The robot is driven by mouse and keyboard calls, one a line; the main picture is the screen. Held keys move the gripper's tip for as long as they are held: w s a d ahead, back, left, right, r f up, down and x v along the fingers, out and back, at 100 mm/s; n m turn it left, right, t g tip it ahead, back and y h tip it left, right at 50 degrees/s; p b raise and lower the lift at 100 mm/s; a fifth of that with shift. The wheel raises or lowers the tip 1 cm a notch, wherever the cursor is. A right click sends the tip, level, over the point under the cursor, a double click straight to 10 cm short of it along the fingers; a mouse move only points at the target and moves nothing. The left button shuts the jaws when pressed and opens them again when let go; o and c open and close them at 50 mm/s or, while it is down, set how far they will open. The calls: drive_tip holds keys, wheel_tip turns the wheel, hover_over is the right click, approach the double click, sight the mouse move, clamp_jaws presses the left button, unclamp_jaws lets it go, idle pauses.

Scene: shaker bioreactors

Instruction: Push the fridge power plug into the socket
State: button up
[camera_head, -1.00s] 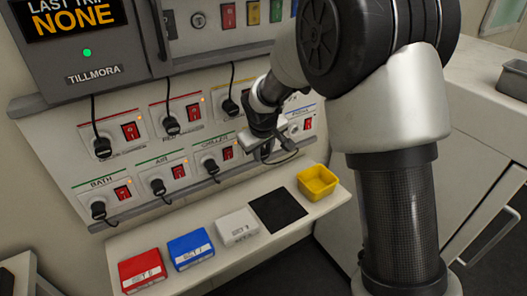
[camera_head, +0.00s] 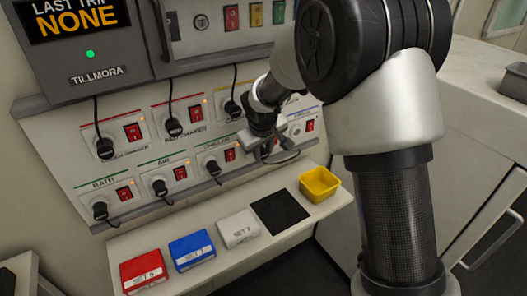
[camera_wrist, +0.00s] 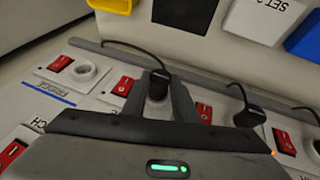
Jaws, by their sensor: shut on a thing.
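My gripper (camera_wrist: 159,98) is shut on a black plug (camera_wrist: 158,84), held between its two fingers in the wrist view. A black cable runs from this plug toward the left there. The fridge socket (camera_wrist: 84,71), a pale round ring, shows empty at the upper left of the wrist view, next to its blue-striped label and red switch (camera_wrist: 60,63). The held plug is apart from that ring, to its right in that view. In the head view my gripper (camera_head: 264,150) is in front of the panel's right part. The fridge plate (camera_head: 301,117) is partly hidden behind it.
Other black plugs, such as the chiller plug (camera_head: 213,168), sit in the panel with hanging cables. A shelf (camera_head: 150,236) below carries red (camera_head: 143,271), blue (camera_head: 191,249) and white (camera_head: 238,228) boxes, a black mat (camera_head: 280,211) and a yellow bin (camera_head: 319,184).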

drive_tip(key=shift+w+a, duration=0.3)
drive_tip(key=shift+w, duration=0.1)
idle(0.8)
drive_tip(key=o, duration=1.2)
drive_tip(key=shift+c, duration=0.2)
drive_tip(key=shift+r, duration=0.1)
drive_tip(key=v, duration=1.7)
drive_tip(key=shift+r, duration=0.2)
drive_tip(key=s+d+r+m+p, duration=0.3)
drive_tip(key=s+d+r, duration=0.4)
drive_tip(key=s+d, duration=0.25)
drive_tip(key=s+d+m+p, duration=0.1)
drive_tip(key=s+d, duration=0.3)
drive_tip(key=s, duration=0.4)
drive_tip(key=s+d+m+p, duration=0.2)
drive_tip(key=s+d+m, duration=0.1)
drive_tip(key=s, duration=0.5)
drive_tip(key=shift+d+r, duration=0.4)
drive_tip(key=shift+d, duration=0.2)
